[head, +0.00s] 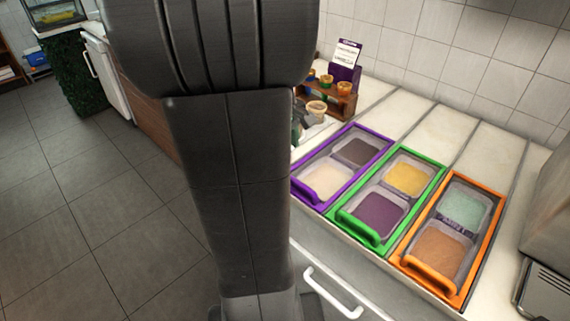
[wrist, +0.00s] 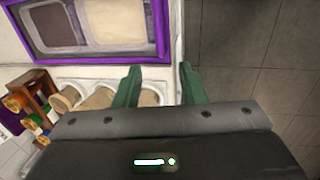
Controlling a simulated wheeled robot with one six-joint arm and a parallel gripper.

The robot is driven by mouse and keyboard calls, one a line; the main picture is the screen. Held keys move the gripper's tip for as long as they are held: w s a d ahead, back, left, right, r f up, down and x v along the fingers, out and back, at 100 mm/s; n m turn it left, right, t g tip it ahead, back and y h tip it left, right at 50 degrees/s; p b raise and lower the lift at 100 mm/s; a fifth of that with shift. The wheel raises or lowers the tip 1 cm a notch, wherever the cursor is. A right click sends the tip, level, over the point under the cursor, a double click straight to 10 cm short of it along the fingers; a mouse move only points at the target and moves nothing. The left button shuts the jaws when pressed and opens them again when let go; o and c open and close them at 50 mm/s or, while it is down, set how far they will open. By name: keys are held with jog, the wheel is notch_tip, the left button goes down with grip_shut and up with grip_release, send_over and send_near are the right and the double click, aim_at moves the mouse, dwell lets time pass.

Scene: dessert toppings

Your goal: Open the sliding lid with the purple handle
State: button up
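The purple-framed topping lid (head: 372,137) lies on the counter, leftmost of three. Its purple handle (head: 312,195) sits at the near end, over a pale topping; a dark brown topping shows behind.
A green-framed lid (head: 436,173) and an orange-framed lid (head: 492,205) lie right of the purple one. A wooden cup stand (head: 341,104) and paper cups (wrist: 98,97) stand beside the purple frame. A white drawer handle (head: 333,293) juts from the counter front. Open floor (head: 90,200) lies left.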

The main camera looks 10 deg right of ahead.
jog(key=f, duration=0.4)
jog(key=w+d+f, duration=0.1)
jog(key=f, duration=0.3)
jog(key=d+f, duration=0.1)
jog(key=f, duration=0.3)
jog(key=shift+w, duration=0.2)
jog(key=shift+c, duration=0.3)
grip_shut()
